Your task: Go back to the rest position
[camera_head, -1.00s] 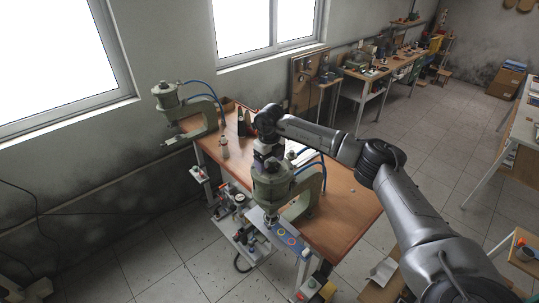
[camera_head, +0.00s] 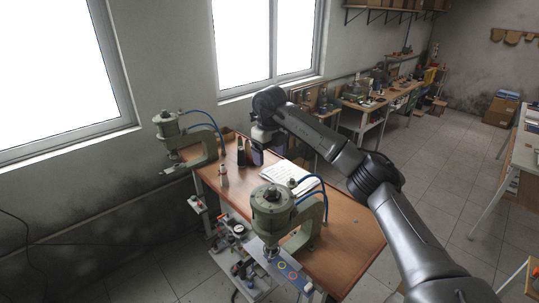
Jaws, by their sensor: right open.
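My right arm comes in from the lower right and reaches up over the workbench (camera_head: 335,262). My right gripper (camera_head: 259,153) hangs over the far part of the bench, beyond the near press, and is open. Its fingertips are small and dark here, and I see nothing held. The near green pneumatic press (camera_head: 273,207) stands at the bench's front edge, with a blue hose. The far green press (camera_head: 183,143) stands at the left end of the bench. My left gripper is not in view.
A small bottle (camera_head: 223,176) stands on the bench between the presses. White papers (camera_head: 289,180) lie behind the near press. A control panel with coloured rings (camera_head: 283,268) sits at the front edge. Windows and wall are behind; the tiled floor (camera_head: 440,190) at right is open.

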